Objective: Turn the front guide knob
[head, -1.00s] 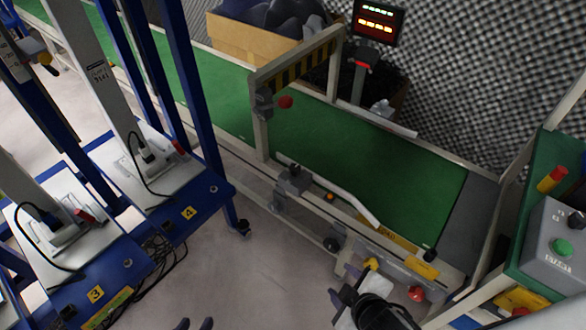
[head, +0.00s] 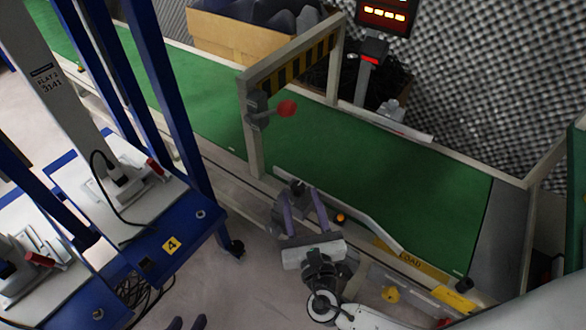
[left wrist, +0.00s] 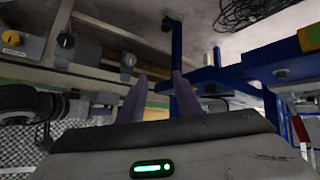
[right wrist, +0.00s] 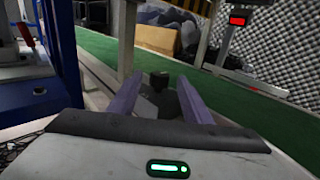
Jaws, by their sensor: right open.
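A dark knob (head: 297,186) on a grey bracket sits at the conveyor's near side, at the left end of the pale guide rail (head: 350,214). My right gripper (head: 303,203) is open, its fingers pointing at this knob. In the right wrist view the dark knob (right wrist: 160,78) and grey bracket show between and beyond the spread fingers (right wrist: 158,98); contact cannot be told. My left gripper (head: 187,322) shows only fingertips at the bottom edge of the head view. In the left wrist view its fingers (left wrist: 159,90) are apart and empty.
A blue cart (head: 180,225) stands to the left. An orange button (head: 341,218) and yellow knob (head: 390,293) lie right of my right gripper. Floor between cart and conveyor is clear.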

